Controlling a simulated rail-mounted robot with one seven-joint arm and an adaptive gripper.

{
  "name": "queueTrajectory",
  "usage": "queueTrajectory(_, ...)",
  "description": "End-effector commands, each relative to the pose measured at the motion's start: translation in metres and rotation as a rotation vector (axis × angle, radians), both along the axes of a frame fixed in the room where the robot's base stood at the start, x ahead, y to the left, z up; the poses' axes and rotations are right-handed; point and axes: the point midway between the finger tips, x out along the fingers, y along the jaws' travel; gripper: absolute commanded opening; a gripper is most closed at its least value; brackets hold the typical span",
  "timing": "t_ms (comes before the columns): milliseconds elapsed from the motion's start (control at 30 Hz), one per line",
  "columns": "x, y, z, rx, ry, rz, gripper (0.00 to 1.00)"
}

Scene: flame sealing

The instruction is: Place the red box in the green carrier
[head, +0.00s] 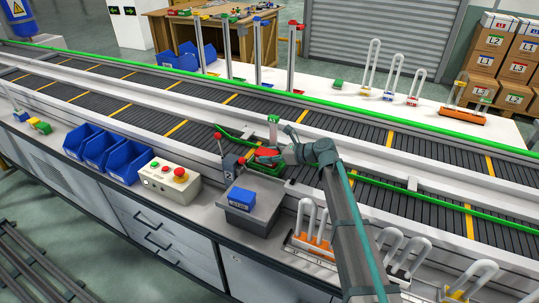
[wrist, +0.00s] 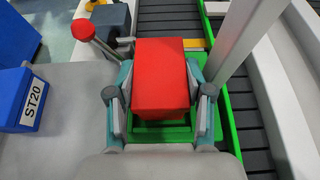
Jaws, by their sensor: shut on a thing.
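The red box (wrist: 165,80) is between the two fingers of my gripper (wrist: 160,94), which is shut on it. In the head view the red box (head: 265,153) shows partly behind my gripper (head: 281,153). The green carrier (wrist: 166,138) is directly beneath the box, and its rim shows around the box's near end and right side. In the head view the green carrier (head: 268,170) sits on the near conveyor lane's edge. I cannot tell whether the box touches the carrier's floor; the box hides most of it.
A lever with a red knob (wrist: 82,29) stands close left of my gripper. A blue ST20 block (head: 242,197) sits on a grey stand. A control box with a red button (head: 172,183) stands to the left.

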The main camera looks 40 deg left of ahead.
Motion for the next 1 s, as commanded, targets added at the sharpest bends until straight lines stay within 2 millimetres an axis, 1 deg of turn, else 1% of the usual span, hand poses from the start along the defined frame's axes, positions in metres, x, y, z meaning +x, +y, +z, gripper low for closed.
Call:
queueTrajectory(67, 0.0, 0.0, -0.002, 0.0, 0.001, 0.0, 0.11)
queueTrajectory(100, 0.0, 0.0, -0.003, 0.0, 0.0, 0.0, 0.53)
queueTrajectory(167, 0.0, 0.0, -0.002, 0.0, 0.0, 0.0, 0.62)
queueTrajectory(433, 0.0, 0.0, -0.002, 0.0, 0.0, 0.0, 0.62)
queueTrajectory(567, 0.0, -0.001, 0.001, 0.0, 0.0, 0.0, 0.62)
queueTrajectory(667, 0.001, -0.011, 0.004, 0.0, 0.0, 0.0, 0.62)
queueTrajectory(767, 0.005, -0.025, 0.01, 0.0, -0.001, -0.003, 0.62)
queueTrajectory(1000, 0.013, -0.068, 0.028, 0.0, -0.001, -0.003, 0.62)
